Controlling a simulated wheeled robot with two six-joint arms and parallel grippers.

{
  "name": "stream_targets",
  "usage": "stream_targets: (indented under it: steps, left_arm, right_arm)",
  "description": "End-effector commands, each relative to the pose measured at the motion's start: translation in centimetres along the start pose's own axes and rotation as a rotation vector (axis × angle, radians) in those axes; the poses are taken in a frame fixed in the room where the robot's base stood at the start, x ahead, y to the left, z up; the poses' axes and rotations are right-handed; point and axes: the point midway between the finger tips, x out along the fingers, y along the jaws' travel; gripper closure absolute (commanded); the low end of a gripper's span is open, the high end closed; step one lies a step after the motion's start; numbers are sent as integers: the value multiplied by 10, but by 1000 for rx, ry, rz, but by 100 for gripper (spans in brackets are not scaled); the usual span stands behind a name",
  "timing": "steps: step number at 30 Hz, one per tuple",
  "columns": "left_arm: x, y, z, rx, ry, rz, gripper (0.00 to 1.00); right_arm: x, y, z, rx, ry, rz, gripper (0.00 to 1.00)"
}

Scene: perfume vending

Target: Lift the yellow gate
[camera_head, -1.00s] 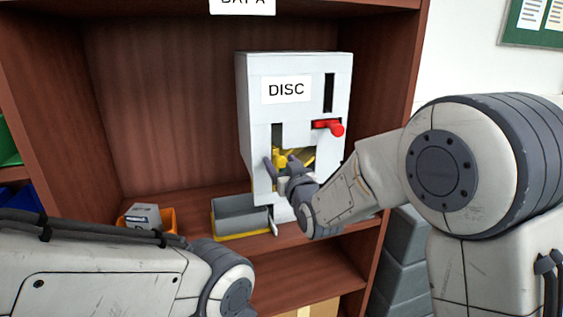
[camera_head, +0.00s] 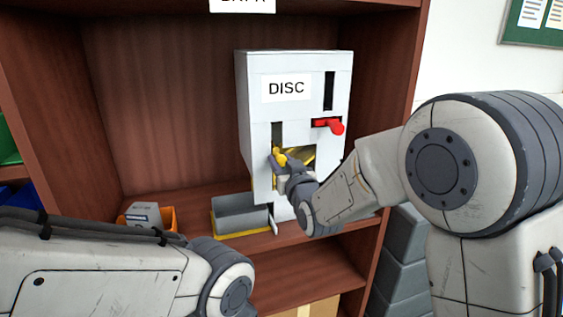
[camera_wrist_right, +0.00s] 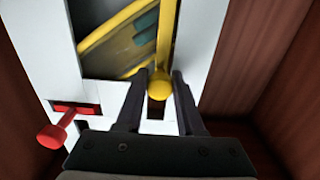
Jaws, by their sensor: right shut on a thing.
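The white machine labelled DISC (camera_head: 286,88) stands on the shelf in the head view. The yellow gate (camera_head: 296,156) shows in its lower front opening. In the right wrist view the gate's bar ends in a round yellow knob (camera_wrist_right: 159,86). My right gripper (camera_head: 280,160) is at that opening. Its two fingers (camera_wrist_right: 158,90) are on either side of the knob and shut on it. The fingers and wrist hide part of the gate in the head view. My left arm crosses the lower left, but its gripper is out of view.
A red lever (camera_head: 329,125) sticks out of the machine above the opening. A grey tray (camera_head: 240,215) with a yellow base stands below left, beside an orange bin (camera_head: 168,218) holding a box. The wooden shelf walls (camera_head: 400,110) enclose the machine.

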Motion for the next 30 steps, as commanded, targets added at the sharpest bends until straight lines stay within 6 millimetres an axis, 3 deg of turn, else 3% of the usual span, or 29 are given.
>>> stream_targets:
  steps: [26, 30]
  left_arm:
    - [0, 0, 0, 0, 0, 0, 50]
    - [-8, 1, 0, 0, 0, 0, 50]
  right_arm:
    - [0, 0, 0, 0, 0, 0, 100]
    - [0, 0, -19, 0, 5, 0, 100]
